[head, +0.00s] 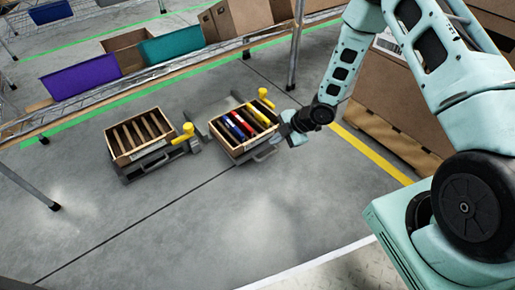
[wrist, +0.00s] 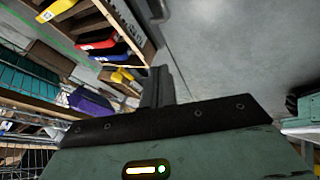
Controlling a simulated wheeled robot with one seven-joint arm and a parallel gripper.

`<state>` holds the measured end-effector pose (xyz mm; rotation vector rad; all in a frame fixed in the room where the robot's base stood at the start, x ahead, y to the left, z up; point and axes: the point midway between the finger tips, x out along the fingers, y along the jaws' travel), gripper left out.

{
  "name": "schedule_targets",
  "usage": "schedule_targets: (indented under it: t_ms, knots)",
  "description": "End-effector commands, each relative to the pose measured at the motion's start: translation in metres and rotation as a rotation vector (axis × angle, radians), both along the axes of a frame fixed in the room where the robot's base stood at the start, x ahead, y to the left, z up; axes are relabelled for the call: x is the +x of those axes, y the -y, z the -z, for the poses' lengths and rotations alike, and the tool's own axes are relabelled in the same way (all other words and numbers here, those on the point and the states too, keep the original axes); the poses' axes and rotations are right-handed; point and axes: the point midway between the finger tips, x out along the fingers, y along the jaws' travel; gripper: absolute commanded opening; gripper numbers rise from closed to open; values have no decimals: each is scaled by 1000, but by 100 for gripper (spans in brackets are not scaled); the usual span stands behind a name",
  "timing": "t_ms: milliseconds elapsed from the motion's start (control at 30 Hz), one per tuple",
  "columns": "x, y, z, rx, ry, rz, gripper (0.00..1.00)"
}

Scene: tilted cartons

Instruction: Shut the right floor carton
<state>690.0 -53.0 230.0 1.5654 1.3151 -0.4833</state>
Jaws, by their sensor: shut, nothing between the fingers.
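The right floor carton (head: 236,150) is an open-topped wooden-brown box, tilted on a grey stand. It holds red, blue and yellow items between slats, and its contents show from above. My gripper (head: 287,131) is low at the carton's right side; the head view does not show clearly whether it touches. In the wrist view the carton (wrist: 131,22) fills the upper left, with red and blue items inside. My gripper's dark fingers (wrist: 158,82) are together and empty, pointing to the floor beside the carton wall.
A left floor carton (head: 121,160) with empty slots sits on a similar stand. Yellow handles (head: 183,137) rise beside the stands. A rack with purple (head: 82,76) and teal (head: 172,44) bins runs behind. Large cartons on a pallet (head: 385,137) stand right. The front floor is clear.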

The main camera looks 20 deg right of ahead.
Motion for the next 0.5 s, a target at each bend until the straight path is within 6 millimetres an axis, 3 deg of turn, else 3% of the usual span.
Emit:
schedule_targets:
  t_ms: [500]
  knots:
    - [30,-46,78,0,0,0,0]
